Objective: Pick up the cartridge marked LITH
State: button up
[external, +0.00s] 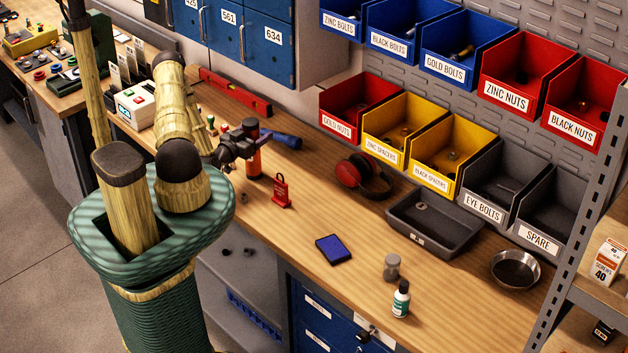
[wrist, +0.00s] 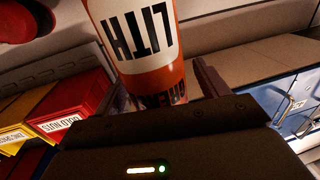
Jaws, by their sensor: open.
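The cartridge marked LITH (wrist: 142,38) is orange-red with a white band and black letters, which read upside down in the wrist view. In the external view an orange-red cylinder with a dark top, apparently this cartridge (external: 254,164), stands upright on the workbench. My gripper (external: 243,146) is at its upper part, coming from the left. In the wrist view my gripper (wrist: 165,100) is open, with a dark finger beside the cartridge on the right. The gripper body hides one end of the cartridge. I cannot tell whether the fingers touch it.
A red lockout tag (external: 281,192) stands close in front of the cartridge. A blue-and-black tool (external: 282,139) lies behind it. Red headphones (external: 363,180), a grey tray (external: 435,222) and a blue pad (external: 332,249) are to the right. Bare bench lies between the pad and headphones.

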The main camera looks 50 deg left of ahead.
jog(key=shift+w, duration=0.2)
dwell(0.4)
grip_shut()
